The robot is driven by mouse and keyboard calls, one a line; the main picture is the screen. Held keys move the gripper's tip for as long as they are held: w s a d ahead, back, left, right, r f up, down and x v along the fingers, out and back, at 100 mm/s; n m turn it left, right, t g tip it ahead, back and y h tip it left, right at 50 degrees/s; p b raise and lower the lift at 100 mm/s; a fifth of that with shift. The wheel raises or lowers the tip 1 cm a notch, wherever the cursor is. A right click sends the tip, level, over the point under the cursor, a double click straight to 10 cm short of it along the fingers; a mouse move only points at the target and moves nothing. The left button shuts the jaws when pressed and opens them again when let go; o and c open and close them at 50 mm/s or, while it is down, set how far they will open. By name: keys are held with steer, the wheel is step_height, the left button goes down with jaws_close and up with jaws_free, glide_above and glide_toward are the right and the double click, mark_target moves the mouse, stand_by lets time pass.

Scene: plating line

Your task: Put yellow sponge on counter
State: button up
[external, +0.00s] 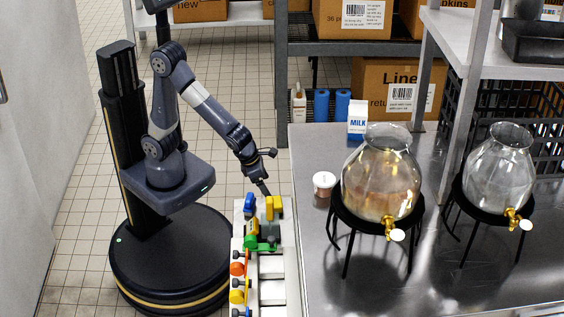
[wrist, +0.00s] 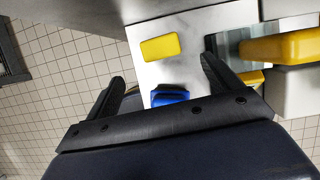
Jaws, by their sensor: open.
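A flat yellow block, which looks like the yellow sponge (wrist: 160,47), lies on a white surface in the wrist view. It is just beyond the gap between my fingertips and apart from them. I cannot clearly pick it out in the external view. My gripper (wrist: 163,72) is open and empty, with its two black fingers spread. In the external view my gripper (external: 265,188) hangs over the far end of the white line, near a blue item (external: 250,205) and a yellow item (external: 273,206). The steel counter (external: 440,285) is to the right of the line.
A blue item (wrist: 170,97) and a larger yellow item (wrist: 285,48) lie close to my fingers. Several coloured items run along the line. The counter's front is bare.

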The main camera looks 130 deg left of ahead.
mark_target(276, 201)
steer(key=b+x, duration=0.3)
steer(key=x, duration=0.7)
steer(key=shift+w+f, duration=0.1)
steer(key=shift+f, duration=0.2)
steer(key=shift+r, duration=0.1)
steer(key=shift+c, duration=0.2)
steer(key=c, duration=1.1)
